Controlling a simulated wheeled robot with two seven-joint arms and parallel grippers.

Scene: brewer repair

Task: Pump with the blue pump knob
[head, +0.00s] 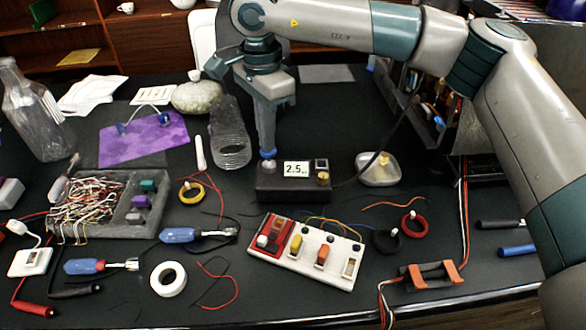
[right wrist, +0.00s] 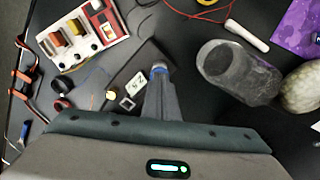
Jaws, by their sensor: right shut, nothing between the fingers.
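The blue pump knob (head: 267,154) sits on top of the left end of a black box (head: 285,190) whose small screen (head: 296,169) reads about 2.5. My right gripper (head: 266,146) points straight down with its fingers shut, its tips directly over the knob and touching it or very close. In the right wrist view the knob (right wrist: 159,69) shows as a blue spot at the tips of my shut fingers (right wrist: 160,82). Nothing is gripped. My left gripper is not in view.
A clear ribbed bottle (head: 230,140) stands left of the gripper. A white switch board (head: 305,252) lies in front of the box. A grey tray of wires (head: 150,215), screwdrivers (head: 180,235) and tape rolls (head: 168,279) lie on the left. A clear lidded container (head: 379,170) is on the right.

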